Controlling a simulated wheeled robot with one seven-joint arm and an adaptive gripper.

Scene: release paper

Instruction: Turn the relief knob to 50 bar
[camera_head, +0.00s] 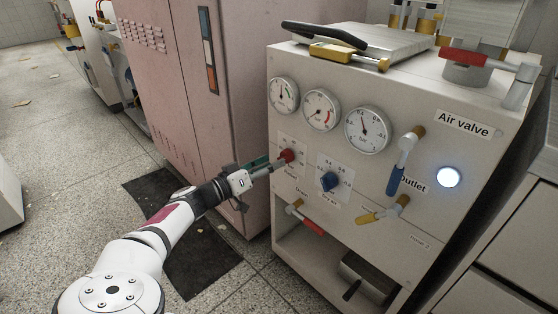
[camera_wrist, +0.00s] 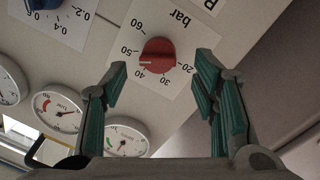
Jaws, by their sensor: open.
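The red relief knob (camera_head: 287,156) sits on the left part of the panel front. In the wrist view the red knob (camera_wrist: 160,52) is in the middle, on a white label (camera_wrist: 184,24) marked "bar" with a scale from 20 to 60. A pale mark on the knob's edge seems to point between 40 and 50. My gripper (camera_wrist: 162,70) is open, with its two green-padded fingers apart on either side of the knob's near side. In the head view my gripper (camera_head: 272,166) reaches the knob from the left.
A blue knob (camera_head: 329,181) is right of the red one. Three gauges (camera_head: 321,110) sit above. A blue-handled valve (camera_head: 403,160), a red-handled valve (camera_head: 305,218) and a yellow-handled valve (camera_head: 384,211) stick out of the panel. A pink cabinet (camera_head: 175,75) stands close on the left.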

